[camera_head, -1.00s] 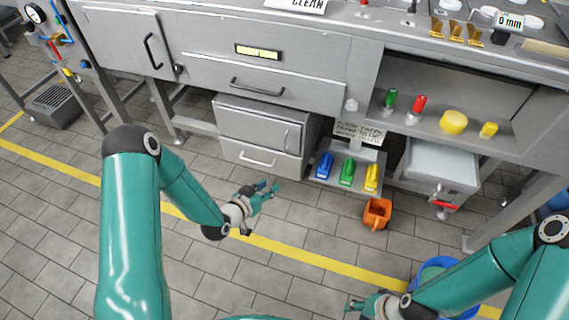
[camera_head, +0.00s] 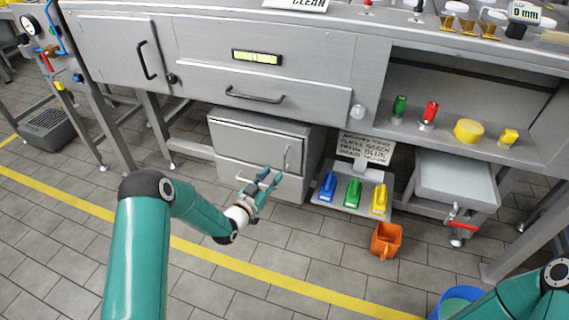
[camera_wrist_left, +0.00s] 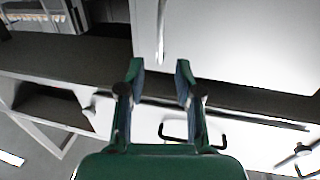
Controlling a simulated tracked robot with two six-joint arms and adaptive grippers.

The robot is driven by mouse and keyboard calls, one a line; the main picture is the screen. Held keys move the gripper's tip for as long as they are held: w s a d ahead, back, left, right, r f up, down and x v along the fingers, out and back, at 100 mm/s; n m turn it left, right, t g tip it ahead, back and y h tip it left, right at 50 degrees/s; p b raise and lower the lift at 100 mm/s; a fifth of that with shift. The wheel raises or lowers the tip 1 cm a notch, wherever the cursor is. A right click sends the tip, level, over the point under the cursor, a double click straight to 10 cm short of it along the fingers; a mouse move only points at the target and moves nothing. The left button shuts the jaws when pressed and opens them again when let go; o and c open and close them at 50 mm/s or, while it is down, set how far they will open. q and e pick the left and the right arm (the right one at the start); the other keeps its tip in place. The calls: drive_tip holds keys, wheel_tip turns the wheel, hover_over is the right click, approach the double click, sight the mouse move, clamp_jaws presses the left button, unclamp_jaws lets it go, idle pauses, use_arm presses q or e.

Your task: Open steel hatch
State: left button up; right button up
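A low steel cabinet below the counter has a closed grey hatch (camera_head: 245,143) with a thin upright handle (camera_head: 287,158) near its right edge. The pale hatch panel (camera_wrist_left: 240,40) and its handle (camera_wrist_left: 161,32) also show in the left wrist view, which appears upside down. My left gripper (camera_head: 269,180) is in front of the cabinet's lower right part, below the handle in the head view. Its fingers (camera_wrist_left: 160,68) are apart with nothing between them; the handle lies beyond the tips. My right arm is at the lower right; its gripper is outside the view.
The counter above has a closed door (camera_head: 122,50) and a wide drawer (camera_head: 260,93) with black handles. A tray with blue, green and yellow pieces (camera_head: 353,191) stands right of the cabinet. An orange container (camera_head: 386,240) and a blue bucket (camera_head: 455,303) stand on the floor.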

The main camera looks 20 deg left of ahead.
sight(284, 162)
use_arm(q)
drive_tip(key=b+x, duration=0.1)
drive_tip(key=x, duration=0.7)
drive_tip(key=shift+w+b, duration=0.15)
drive_tip(key=shift+b, duration=0.25)
clamp_jaws()
